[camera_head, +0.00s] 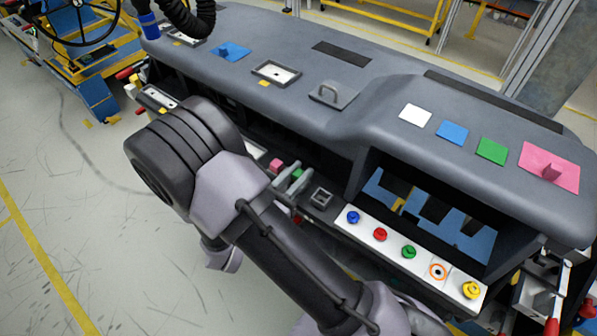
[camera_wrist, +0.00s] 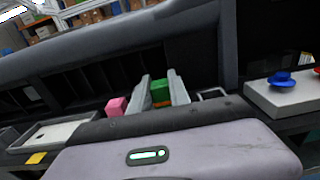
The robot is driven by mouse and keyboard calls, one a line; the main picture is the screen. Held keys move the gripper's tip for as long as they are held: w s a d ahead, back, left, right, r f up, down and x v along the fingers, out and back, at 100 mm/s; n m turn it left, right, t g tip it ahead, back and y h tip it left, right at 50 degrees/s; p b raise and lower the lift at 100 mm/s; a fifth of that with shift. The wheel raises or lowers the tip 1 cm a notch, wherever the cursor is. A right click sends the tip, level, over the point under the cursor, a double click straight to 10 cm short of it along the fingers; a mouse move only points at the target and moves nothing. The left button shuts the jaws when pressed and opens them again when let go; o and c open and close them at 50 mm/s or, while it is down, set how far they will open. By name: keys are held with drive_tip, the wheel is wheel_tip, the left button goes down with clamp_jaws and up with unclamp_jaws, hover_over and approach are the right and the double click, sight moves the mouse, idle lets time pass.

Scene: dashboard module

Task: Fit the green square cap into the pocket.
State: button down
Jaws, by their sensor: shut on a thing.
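My gripper (camera_wrist: 160,92) is shut on the green square cap (camera_wrist: 160,88), which shows between its two grey fingers in the wrist view. In the head view a small part of the cap (camera_head: 297,174) shows by the fingers (camera_head: 291,184), over the lower ledge of the dashboard. A small square grey frame with a dark inside, seemingly the pocket (camera_head: 321,196), is just right of the gripper. Its rim (camera_wrist: 212,93) also shows right of the fingers in the wrist view. The cap appears apart from this frame. The cap's underside is hidden.
A pink block (camera_wrist: 117,106) is close to the left of the fingers. A white recessed tray (camera_wrist: 22,140) is farther left. A white panel with coloured knobs (camera_head: 345,226) is to the right. The dashboard top (camera_head: 270,35) overhangs behind the gripper.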

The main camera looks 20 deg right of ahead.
drive_tip(key=shift+f, duration=0.5)
drive_tip(key=c, duration=1.1)
unclamp_jaws()
drive_tip(key=shift+c, duration=0.2)
drive_tip(key=p+v, duration=0.2)
drive_tip(key=v, duration=1.5)
drive_tip(key=shift+s+a, duration=0.15)
drive_tip(key=shift+r, duration=0.1)
